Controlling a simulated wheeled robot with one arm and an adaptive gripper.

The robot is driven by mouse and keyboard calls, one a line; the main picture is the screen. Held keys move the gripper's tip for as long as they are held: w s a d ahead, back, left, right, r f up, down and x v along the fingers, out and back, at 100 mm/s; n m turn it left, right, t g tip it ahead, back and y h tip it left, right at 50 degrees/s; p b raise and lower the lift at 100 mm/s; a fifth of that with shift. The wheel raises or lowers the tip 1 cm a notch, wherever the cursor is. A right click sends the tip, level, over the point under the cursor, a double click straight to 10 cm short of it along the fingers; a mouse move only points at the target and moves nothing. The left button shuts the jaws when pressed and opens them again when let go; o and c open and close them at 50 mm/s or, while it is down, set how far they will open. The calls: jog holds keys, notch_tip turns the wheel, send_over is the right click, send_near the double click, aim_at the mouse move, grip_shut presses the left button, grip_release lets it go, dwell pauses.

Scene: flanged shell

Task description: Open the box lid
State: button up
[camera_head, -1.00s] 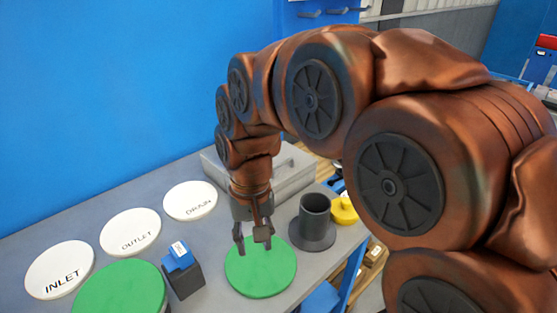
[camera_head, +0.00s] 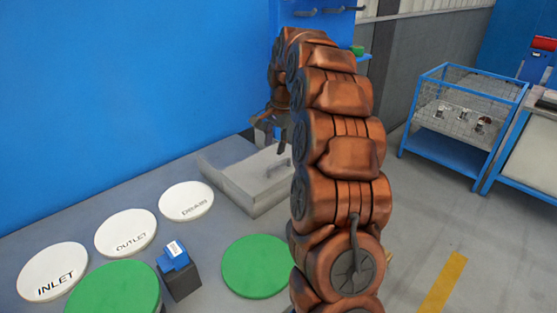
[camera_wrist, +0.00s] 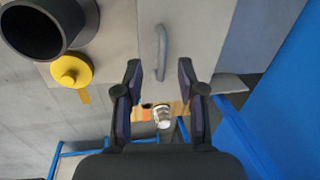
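My gripper (camera_wrist: 160,72) is open and empty. In the head view it (camera_head: 270,130) is above the box's far side, partly hidden by my arm. The lid looks closed.
White discs marked INLET (camera_head: 52,272), OUTLET (camera_head: 126,233) and DRAIN (camera_head: 186,202), two green discs (camera_head: 255,266) and a blue-topped block (camera_head: 175,262) lie on the table. A dark flanged cylinder (camera_wrist: 40,25) and a yellow part (camera_wrist: 72,70) sit beside the box.

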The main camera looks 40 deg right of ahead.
aim_at(278, 163)
jog(key=shift+m, duration=0.5)
jog(key=shift+w+d+f+p, duration=0.3)
jog(key=shift+w+d+f, duration=0.15)
jog(key=shift+f, duration=0.95)
jog(key=shift+w+d+f+p, duration=0.4)
jog(key=shift+d+f, duration=0.1)
jog(key=shift+f, duration=0.9)
jog(key=shift+w+d+f+p, duration=0.25)
jog(key=shift+w+d+f, duration=0.2)
jog(key=shift+f, duration=0.95)
grip_shut()
